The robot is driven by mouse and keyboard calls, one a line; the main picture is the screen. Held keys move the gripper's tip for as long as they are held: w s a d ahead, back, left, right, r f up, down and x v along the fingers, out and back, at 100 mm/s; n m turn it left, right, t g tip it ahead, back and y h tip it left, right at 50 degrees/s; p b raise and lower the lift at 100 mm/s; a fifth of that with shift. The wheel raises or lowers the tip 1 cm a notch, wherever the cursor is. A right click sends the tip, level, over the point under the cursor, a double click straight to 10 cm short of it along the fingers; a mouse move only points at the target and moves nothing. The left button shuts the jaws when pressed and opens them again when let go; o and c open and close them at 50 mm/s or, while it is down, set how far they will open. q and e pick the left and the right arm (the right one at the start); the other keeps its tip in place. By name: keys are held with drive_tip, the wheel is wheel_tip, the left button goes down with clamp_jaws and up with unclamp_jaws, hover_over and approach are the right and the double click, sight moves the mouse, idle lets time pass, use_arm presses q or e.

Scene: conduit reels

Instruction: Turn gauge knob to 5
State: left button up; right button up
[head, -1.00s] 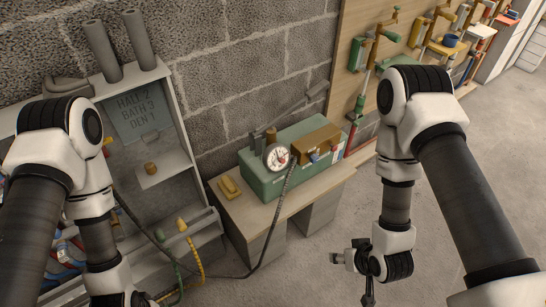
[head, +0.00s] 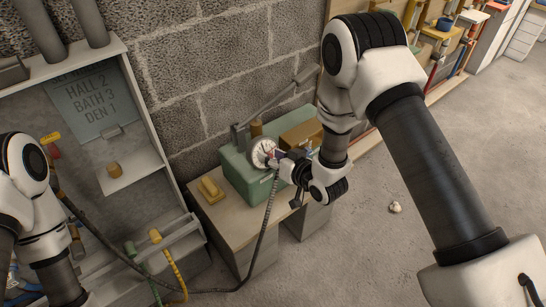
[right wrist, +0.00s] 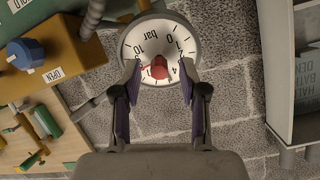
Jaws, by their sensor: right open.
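The round white gauge (head: 263,152) stands on the front of a green pump box (head: 238,176) on the workbench. In the right wrist view its dial (right wrist: 160,40) appears upside down, marked "bar", with a red knob (right wrist: 158,68) low on its face. A thin red needle shows beside the knob; I cannot read its number. My right gripper (head: 277,155) is at the gauge face. In the right wrist view the right gripper (right wrist: 160,80) is open, its fingertips on either side of the red knob with gaps. My left gripper is outside the view.
A blue knob (right wrist: 24,54) with an "OPEN" label is on the brass block beside the gauge. A dark hose (head: 268,215) hangs in front of the bench. A yellow block (head: 210,188) lies on the bench. A grey shelf cabinet (head: 160,130) stands at left.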

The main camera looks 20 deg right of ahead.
drive_tip(key=shift+w, duration=0.1)
clamp_jaws()
drive_tip(key=shift+n, duration=0.3)
drive_tip(key=shift+a+f+n+b, duration=0.1)
drive_tip(key=shift+n+b, duration=0.75)
drive_tip(key=shift+n, duration=6.85)
